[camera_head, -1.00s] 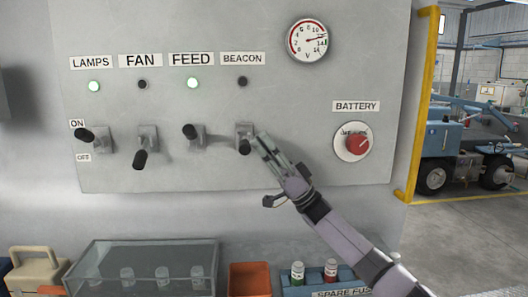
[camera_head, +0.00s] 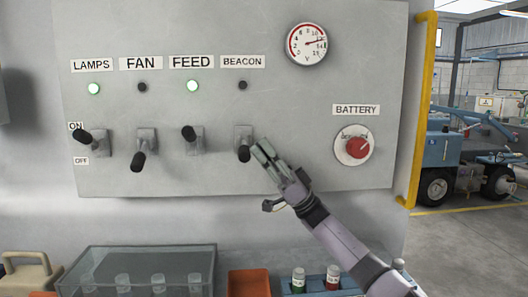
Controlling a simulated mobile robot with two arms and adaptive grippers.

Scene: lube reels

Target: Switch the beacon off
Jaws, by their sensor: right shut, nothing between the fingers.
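The beacon switch (camera_head: 244,150) is the rightmost of the row of levers on the grey panel (camera_head: 300,110). Its black handle points down. The small lamp (camera_head: 242,86) under the BEACON label (camera_head: 242,62) is dark. My right gripper (camera_head: 260,150) is shut and empty, with its fingertips just right of the beacon handle; I cannot tell whether they touch it. My left gripper is not in view.
The lamps lever (camera_head: 84,137) and feed lever (camera_head: 190,134) point up, their lamps green. The fan lever (camera_head: 139,160) points down, its lamp dark. A red battery knob (camera_head: 357,147) is at right. A glass case (camera_head: 140,258) and orange bin (camera_head: 248,283) stand below.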

